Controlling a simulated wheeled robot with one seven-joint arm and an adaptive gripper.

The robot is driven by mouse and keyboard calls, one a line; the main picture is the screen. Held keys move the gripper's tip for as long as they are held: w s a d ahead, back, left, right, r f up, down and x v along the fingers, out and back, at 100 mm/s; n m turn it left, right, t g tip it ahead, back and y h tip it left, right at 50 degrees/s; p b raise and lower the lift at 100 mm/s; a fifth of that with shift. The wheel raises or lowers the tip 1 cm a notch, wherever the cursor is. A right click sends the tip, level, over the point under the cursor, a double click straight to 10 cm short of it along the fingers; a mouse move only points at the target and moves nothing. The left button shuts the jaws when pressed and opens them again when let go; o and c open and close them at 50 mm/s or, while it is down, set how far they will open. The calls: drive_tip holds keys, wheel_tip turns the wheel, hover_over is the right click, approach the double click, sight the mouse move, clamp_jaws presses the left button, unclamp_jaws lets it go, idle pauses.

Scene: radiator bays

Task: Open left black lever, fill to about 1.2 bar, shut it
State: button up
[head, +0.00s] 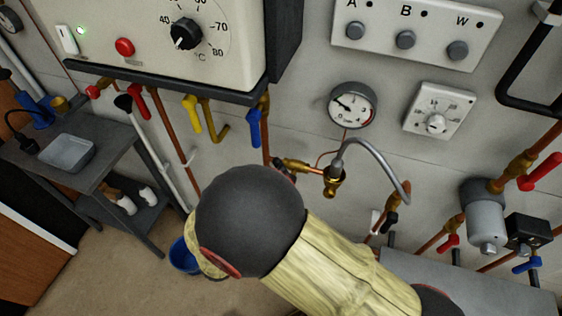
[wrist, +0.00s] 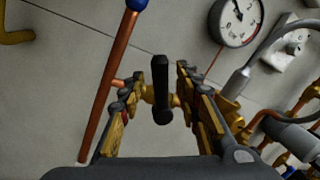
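The left black lever (wrist: 160,85) shows in the wrist view, on a brass valve joined to a copper pipe. My gripper (wrist: 159,77) is open, with one finger on each side of this lever and a gap visible on both sides. In the head view my arm hides the gripper and lever; only part of the left brass valve (head: 291,163) shows. A grey hose (head: 378,153) curves from the brass fitting to the right valve, which has its own black lever (head: 389,221). The pressure gauge (head: 353,105) is on the wall; its needle reading is too small to tell.
The boiler (head: 160,45) hangs at upper left, with red, yellow and blue levers below it. A blue bucket (head: 184,256) stands on the floor. A grey trolley (head: 85,150) is at left. A grey cylinder (head: 485,222) and more coloured levers are at right.

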drive_tip(key=shift+v, duration=1.9)
drive_tip(key=shift+o, duration=0.2)
idle(5.2)
